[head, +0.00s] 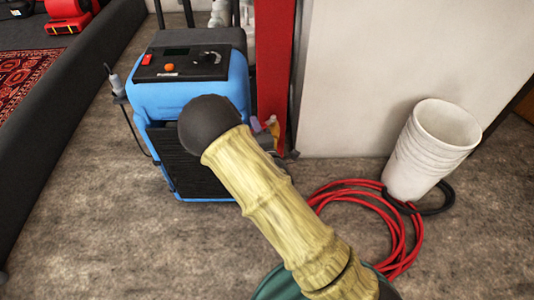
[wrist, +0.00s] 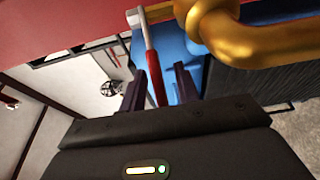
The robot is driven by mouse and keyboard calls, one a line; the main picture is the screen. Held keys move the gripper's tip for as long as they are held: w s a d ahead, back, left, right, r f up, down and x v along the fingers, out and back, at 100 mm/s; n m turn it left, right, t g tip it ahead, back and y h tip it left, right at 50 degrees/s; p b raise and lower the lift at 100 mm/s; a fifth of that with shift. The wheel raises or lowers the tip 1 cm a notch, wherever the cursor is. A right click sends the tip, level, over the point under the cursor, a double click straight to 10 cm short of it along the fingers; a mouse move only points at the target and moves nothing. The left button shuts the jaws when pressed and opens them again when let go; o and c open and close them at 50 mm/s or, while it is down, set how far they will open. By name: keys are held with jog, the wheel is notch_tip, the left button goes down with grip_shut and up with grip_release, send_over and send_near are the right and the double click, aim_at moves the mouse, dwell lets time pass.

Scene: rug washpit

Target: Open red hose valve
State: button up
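The valve lever shows in the wrist view, with a bare metal shank and a red grip (wrist: 158,88). It joins a brass-coloured fitting (wrist: 240,32) at the top. My gripper (wrist: 160,78) has its two dark fingers apart, with the red grip between them. Neither the valve nor my gripper can be made out in the head view.
A red post (head: 272,65) stands beside a blue machine (head: 163,98). A red hose (head: 405,240) lies coiled on the floor by stacked white buckets (head: 435,145). A dark-edged platform (head: 70,100) with a patterned rug (head: 28,85) is at left. Floor at lower left is clear.

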jog(key=p+v, duration=1.1)
jog(key=v, duration=0.5)
dwell(0.3)
